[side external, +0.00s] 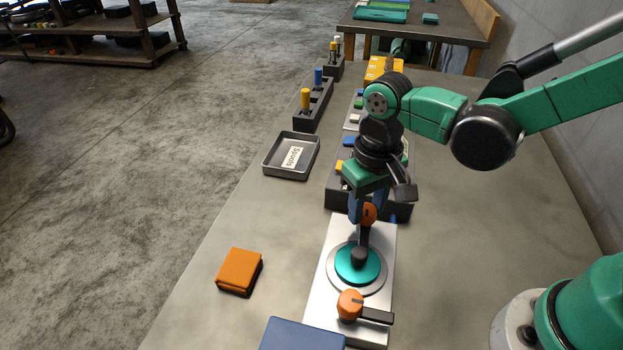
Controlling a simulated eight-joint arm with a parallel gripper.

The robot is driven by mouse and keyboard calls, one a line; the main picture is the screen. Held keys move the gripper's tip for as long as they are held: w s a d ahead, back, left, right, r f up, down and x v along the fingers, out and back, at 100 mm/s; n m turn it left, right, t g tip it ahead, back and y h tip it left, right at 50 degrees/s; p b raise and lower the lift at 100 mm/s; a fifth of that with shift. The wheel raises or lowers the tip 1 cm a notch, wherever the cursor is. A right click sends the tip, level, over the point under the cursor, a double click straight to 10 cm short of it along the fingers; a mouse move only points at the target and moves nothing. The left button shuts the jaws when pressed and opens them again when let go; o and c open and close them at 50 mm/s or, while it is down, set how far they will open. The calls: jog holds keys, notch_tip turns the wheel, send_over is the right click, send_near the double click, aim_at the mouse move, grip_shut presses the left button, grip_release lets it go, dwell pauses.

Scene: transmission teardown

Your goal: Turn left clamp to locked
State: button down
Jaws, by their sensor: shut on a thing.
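A pale fixture plate (318,290) holds a round teal disc (343,266) with a dark knob at its centre. An orange clamp (369,214) stands at the plate's far end, and a second orange clamp (350,304) at its near end has a dark lever pointing right. My gripper (362,217) points down at the far clamp and is shut on it. A blue finger shows on the clamp's left side. A dark bar runs from below the gripper towards the disc's knob; I cannot tell whether it is the far clamp's lever. Part of the far clamp is hidden.
A dark grey tray labelled "Spools" (267,165) lies left of a dark block with coloured parts (335,197). An orange box (239,270) and a blue panel (300,336) lie nearer the camera. Dark racks with yellow and blue pegs (312,110) stand farther back. The table's left part is mostly clear.

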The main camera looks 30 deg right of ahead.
aim_at(367, 209)
jog(key=shift+m, duration=0.5)
jog(key=shift+c, duration=2.3)
grip_release()
jog(key=shift+r, duration=2.85)
jog(key=s+d+r+n+t, duration=0.1)
jog(key=d+r+t, duration=0.1)
jog(key=d+t, duration=0.5)
jog(key=shift+d+r, duration=0.15)
jog(key=shift+d, duration=1)
